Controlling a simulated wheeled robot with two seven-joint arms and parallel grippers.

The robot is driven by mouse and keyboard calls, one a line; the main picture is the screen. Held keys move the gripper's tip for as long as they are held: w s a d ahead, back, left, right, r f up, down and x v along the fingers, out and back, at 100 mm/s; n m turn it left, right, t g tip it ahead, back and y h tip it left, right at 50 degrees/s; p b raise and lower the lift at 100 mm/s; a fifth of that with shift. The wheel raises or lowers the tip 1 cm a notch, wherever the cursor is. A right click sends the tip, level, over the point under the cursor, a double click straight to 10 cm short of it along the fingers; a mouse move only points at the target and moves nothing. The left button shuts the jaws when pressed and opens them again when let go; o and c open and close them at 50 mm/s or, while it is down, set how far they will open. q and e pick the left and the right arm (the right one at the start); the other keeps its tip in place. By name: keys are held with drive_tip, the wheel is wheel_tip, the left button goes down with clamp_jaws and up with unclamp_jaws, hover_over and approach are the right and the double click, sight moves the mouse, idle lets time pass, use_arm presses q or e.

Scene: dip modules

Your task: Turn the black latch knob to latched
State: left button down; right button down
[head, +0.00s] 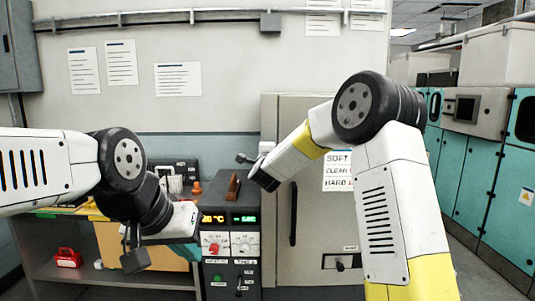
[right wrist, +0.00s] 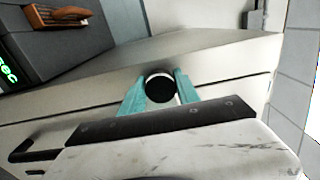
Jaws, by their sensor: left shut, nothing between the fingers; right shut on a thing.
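The black latch knob (right wrist: 160,90) is a round black cap with a pale rim on the grey cabinet (right wrist: 225,62). In the right wrist view my right gripper (right wrist: 159,77) has its teal fingers on both sides of it, shut on it. Which way the knob is turned cannot be told. In the head view the right gripper (head: 264,178) is at the upper left of the cabinet front and hides the knob. My left gripper (head: 188,252) is shut and empty, apart from the cabinet, left of the control box; its fingertips are mostly hidden.
A dark control box (head: 219,271) with lit displays stands left of the cabinet, with an orange-brown object (head: 232,187) on top. The cabinet door has a black vertical handle (head: 293,213). A red item (head: 68,258) sits on the lower shelf at left.

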drive_tip(key=shift+m, duration=1.1)
drive_tip(key=c, duration=0.9)
unclamp_jaws()
drive_tip(key=shift+s, duration=0.15)
drive_tip(key=s, duration=0.7)
drive_tip(key=shift+s, duration=0.3)
